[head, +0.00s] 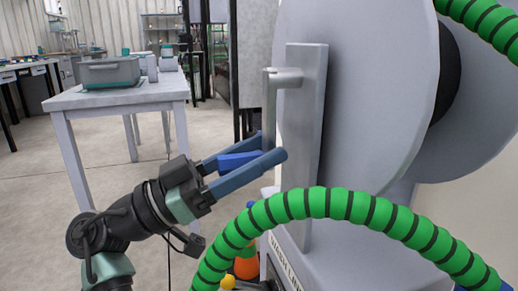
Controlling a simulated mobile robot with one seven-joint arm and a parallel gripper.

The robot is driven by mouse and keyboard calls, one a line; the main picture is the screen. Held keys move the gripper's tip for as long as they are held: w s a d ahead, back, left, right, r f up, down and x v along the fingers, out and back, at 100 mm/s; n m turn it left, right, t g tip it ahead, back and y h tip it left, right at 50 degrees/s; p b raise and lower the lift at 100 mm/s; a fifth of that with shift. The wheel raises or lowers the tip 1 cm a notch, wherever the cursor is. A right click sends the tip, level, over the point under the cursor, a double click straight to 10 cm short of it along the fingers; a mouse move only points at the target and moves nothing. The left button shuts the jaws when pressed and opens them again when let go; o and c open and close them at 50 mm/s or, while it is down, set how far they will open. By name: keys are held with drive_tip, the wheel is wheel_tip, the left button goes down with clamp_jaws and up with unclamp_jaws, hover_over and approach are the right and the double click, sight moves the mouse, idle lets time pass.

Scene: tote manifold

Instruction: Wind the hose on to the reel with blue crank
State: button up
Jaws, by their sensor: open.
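The reel (375,110) has large pale grey discs around a dark hub (447,75) and fills the right side. A flat grey crank arm (308,130) stands upright on its near face, with a short peg and a thin grey bar near its top. My gripper (273,146) is open, its two blue-grey fingers pointing right at the crank arm. A bright blue piece (240,160) shows between the fingers; I cannot tell whether it is the crank's grip or touches them. The green hose (330,203) with dark bands arches across the front and also shows at the upper right.
A white table (120,98) with a grey-green tote (110,72) stands at the left. An orange object (247,265) and a small yellow ball (228,282) are low behind the hose. Shelving and benches stand at the back. Open floor lies between the table and the reel.

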drive_tip(key=p+v, duration=0.4)
drive_tip(key=v, duration=0.8)
drive_tip(key=shift+a, duration=0.3)
drive_tip(key=shift+s+p, duration=0.1)
drive_tip(key=shift+p, duration=0.35)
